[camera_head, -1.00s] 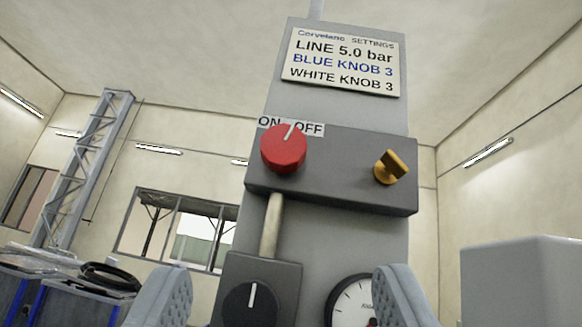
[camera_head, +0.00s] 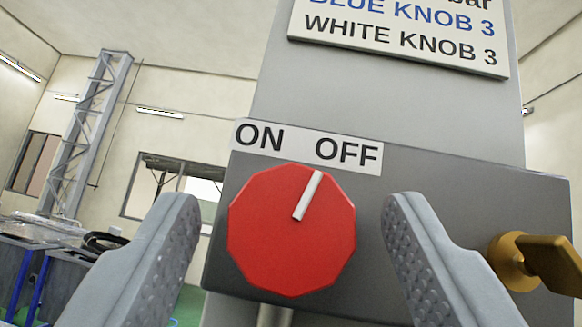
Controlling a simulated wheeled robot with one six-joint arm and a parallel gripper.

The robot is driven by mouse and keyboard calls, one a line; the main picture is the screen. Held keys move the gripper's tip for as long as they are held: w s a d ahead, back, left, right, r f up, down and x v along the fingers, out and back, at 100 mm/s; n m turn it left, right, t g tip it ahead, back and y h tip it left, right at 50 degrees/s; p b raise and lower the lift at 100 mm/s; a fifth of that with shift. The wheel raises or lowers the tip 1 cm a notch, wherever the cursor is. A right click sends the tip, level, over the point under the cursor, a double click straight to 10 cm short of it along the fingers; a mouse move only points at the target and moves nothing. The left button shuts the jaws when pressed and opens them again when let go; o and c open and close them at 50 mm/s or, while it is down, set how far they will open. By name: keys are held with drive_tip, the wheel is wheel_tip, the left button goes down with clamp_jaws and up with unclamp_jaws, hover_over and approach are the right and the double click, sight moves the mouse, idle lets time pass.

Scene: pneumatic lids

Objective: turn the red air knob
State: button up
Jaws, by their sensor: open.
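The red air knob (camera_head: 290,245) is a faceted red dial on the front of a dark grey box (camera_head: 440,190). Its white pointer mark tilts to the upper right, toward the OFF side of the ON/OFF label (camera_head: 307,146) above it. My gripper (camera_head: 293,215) is open, with one grey finger to the left of the knob and the other to the right. The knob shows between the fingers, with a visible gap on each side. I cannot tell how far the fingertips are from it in depth.
A brass-yellow tap handle (camera_head: 540,262) sticks out of the box at the right, near my right finger. A white settings sign (camera_head: 400,38) hangs above on the grey column (camera_head: 380,105). Blue-framed bins (camera_head: 35,272) stand far off at the lower left.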

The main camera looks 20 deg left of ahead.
drive_tip(key=shift+w+a+r, duration=0.15)
drive_tip(key=shift+w+r, duration=0.1)
drive_tip(key=shift+r, duration=0.1)
drive_tip(key=c, duration=1)
drive_tip(key=shift+n+y, duration=0.4)
drive_tip(key=shift+n, duration=0.1)
drive_tip(key=n+g+y, duration=0.1)
drive_tip(key=n+g, duration=0.1)
drive_tip(key=n+g+y, duration=0.2)
drive_tip(key=n, duration=0.1)
drive_tip(key=shift+w+d+y, duration=0.1)
drive_tip(key=shift+d+y, duration=0.1)
drive_tip(key=shift+y, duration=0.1)
drive_tip(key=n+g+y, duration=0.1)
drive_tip(key=n+g, duration=0.1)
drive_tip(key=n, duration=0.1)
drive_tip(key=n+g+y, duration=0.1)
drive_tip(key=n+g, duration=0.1)
drive_tip(key=n, duration=0.1)
drive_tip(key=shift+g, duration=0.4)
drive_tip(key=n+g, duration=0.2)
drive_tip(key=n, duration=0.1)
drive_tip(key=n+g+h, duration=0.1)
drive_tip(key=n+g, duration=0.1)
drive_tip(key=n, duration=0.2)
drive_tip(key=shift+w+d+r+g, duration=0.1)
drive_tip(key=shift+r+g, duration=0.05)
drive_tip(key=shift+g, duration=0.25)
